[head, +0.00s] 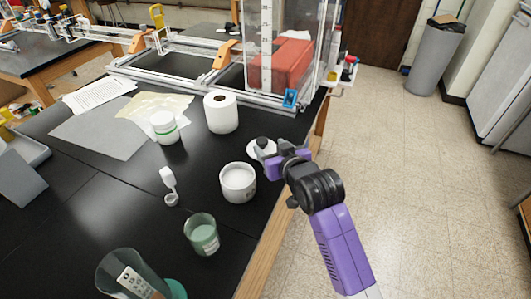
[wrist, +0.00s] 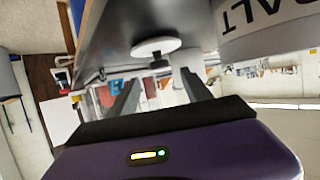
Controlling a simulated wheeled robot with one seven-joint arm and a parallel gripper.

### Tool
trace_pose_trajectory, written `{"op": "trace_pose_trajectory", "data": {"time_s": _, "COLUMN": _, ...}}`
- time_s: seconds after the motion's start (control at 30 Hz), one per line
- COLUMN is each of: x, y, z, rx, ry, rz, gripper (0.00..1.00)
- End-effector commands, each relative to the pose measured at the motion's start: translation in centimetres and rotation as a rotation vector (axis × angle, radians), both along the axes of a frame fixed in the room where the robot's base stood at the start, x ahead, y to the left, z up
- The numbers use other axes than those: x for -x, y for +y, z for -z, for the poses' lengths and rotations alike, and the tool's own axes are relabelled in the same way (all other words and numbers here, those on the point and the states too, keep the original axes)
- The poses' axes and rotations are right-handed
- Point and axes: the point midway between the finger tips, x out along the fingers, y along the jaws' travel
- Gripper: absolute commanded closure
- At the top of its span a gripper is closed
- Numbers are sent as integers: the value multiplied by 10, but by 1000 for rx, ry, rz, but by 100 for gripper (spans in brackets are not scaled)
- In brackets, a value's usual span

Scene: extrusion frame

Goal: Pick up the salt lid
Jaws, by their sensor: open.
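The salt lid is a white disc with a dark knob on top (head: 256,153). It lies on the black table near its right edge, just behind the salt jar. It shows in the wrist view (wrist: 154,47), upside down, with the knob toward my fingers. My gripper (head: 268,160) is open and empty beside the lid, and partly covers it in the head view. In the wrist view the two fingers (wrist: 160,80) are apart, with the knob roughly between and beyond their tips. The white salt jar (head: 238,185) stands open; its lettering shows in the wrist view (wrist: 270,25).
An extrusion frame (head: 205,93) is behind.

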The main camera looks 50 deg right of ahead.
Motion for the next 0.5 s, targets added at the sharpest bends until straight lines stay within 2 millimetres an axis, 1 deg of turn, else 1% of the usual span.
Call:
{"op": "trace_pose_trajectory", "data": {"time_s": 0.37, "x": -28, "y": -13, "z": 14, "rx": -4, "ry": 8, "rz": 0, "gripper": 43}}
{"op": "trace_pose_trajectory", "data": {"time_s": 0.5, "x": -44, "y": -22, "z": 20, "rx": -3, "ry": 10, "rz": 1, "gripper": 43}}
